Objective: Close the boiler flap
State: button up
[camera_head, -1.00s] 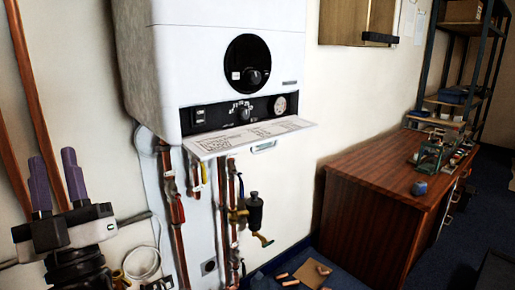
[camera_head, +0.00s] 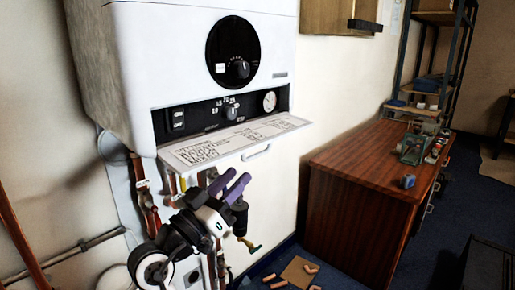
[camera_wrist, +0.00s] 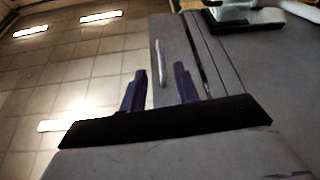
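The boiler flap (camera_head: 235,140) is a white printed panel, folded down and open at the bottom of the white boiler (camera_head: 150,60). A thin handle (camera_head: 257,153) sits at its front edge. My gripper (camera_head: 236,182), with purple fingers, is below the flap, a little left of the handle, pointing up and to the right. In the wrist view my gripper (camera_wrist: 160,69) has its fingers apart with nothing held. A pale bar (camera_wrist: 160,62), apparently the handle, appears between and beyond the fingertips, on the edge of a grey surface (camera_wrist: 240,75), seemingly the flap's underside.
Copper pipes and valves (camera_head: 150,205) run below the boiler, behind my arm. A wooden cabinet (camera_head: 360,190) with small items on top stands to the right. Copper pieces (camera_head: 275,280) lie on the floor. The space in front of the flap looks clear.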

aim_at(258, 154)
jog(key=p+x, duration=0.2)
jog(key=x, duration=0.6)
jog(key=shift+w+d+r, duration=0.1)
jog(key=shift+w+r, duration=0.05)
jog(key=shift+w, duration=0.05)
grip_shut()
